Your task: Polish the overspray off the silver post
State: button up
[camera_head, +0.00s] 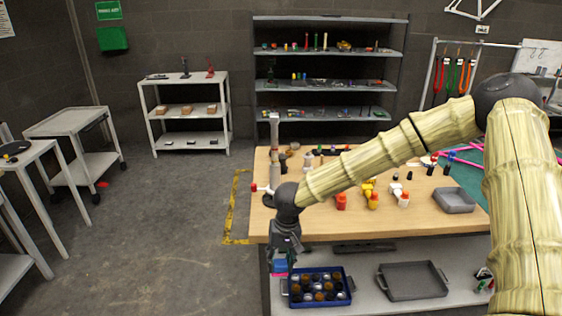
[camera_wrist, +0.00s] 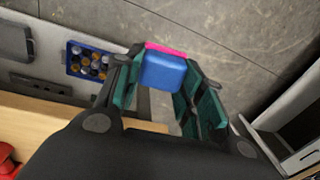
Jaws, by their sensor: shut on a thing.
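My gripper (camera_head: 284,254) hangs in front of the left front corner of the wooden table (camera_head: 350,220), below the level of its top. It is shut on a blue block with a pink layer (camera_head: 280,267), which looks like a polishing pad. In the wrist view the blue block (camera_wrist: 162,72) sits between the green-lined fingers (camera_wrist: 160,85), its pink side facing away. A grey upright post (camera_head: 274,135), likely the silver post, stands at the table's left edge, well apart from the pad. Overspray on it is too small to make out.
A blue crate of jars (camera_head: 318,304) and a grey tray (camera_head: 413,281) are on the lower shelf near my gripper. Red and yellow bottles (camera_head: 372,200) and a grey bin (camera_head: 454,201) stand on the table.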

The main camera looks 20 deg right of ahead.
jog(key=w+d+r+m+t+y, duration=0.1)
jog(key=w+d+r+m+t, duration=0.1)
jog(key=w+d+m+t, duration=0.3)
jog(key=w+d+r+m+t+y, duration=0.1)
jog(key=w+d+r+m+t, duration=0.15)
jog(key=w+m, duration=0.45)
jog(key=w+r+m+t+h, duration=0.7)
jog(key=w+r+t+h, duration=0.3)
jog(key=r, duration=0.5)
jog(key=w+d+y, duration=0.1)
jog(key=w, duration=0.5)
jog(key=shift+g+b+x, duration=0.25)
jog(key=shift+b+x, duration=0.15)
jog(key=shift+x, duration=0.65)
dwell(0.8)
jog(key=shift+f, duration=0.25)
jog(key=shift+f+b, duration=1.7)
jog(key=shift+f, duration=0.1)
jog(key=shift+f, duration=0.1)
